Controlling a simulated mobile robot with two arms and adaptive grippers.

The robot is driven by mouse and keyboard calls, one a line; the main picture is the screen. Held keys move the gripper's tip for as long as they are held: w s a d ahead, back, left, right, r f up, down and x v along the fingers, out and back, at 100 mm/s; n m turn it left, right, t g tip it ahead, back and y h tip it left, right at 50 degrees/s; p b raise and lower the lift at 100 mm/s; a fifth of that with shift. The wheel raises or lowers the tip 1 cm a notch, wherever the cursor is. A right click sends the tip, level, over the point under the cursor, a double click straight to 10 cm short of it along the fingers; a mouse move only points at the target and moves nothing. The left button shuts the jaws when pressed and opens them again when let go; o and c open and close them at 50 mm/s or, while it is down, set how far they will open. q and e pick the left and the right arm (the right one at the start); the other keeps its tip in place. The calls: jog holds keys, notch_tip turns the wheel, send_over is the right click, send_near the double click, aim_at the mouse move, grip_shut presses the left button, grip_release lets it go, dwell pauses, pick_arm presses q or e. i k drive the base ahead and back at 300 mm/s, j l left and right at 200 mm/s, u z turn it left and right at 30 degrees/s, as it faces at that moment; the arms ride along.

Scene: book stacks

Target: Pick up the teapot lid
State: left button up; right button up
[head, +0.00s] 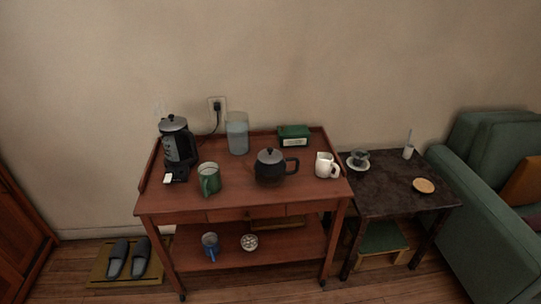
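The teapot lid (270,155) is a greyish disc with a dark knob on top. It sits on the dark teapot (268,171), whose handle points right. The teapot stands upright on the top of a reddish-brown wooden cart (235,202). Neither of my grippers shows in the head view.
Around the teapot stand a green mug (209,179), a white pitcher (324,166), a clear container (237,134), a green box (293,134) and an electric kettle (176,142). A dark side table (385,196) and a green sofa (478,235) are at right. Slippers (118,256) lie on a mat at lower left.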

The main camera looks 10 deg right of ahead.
aim_at(269, 156)
jog(key=i+l+u, duration=0.1)
jog(key=i+l, duration=0.15)
jog(key=i+l+u, duration=0.1)
jog(key=l, duration=0.35)
jog(key=i+l+u, duration=0.1)
jog(key=i+l, duration=0.2)
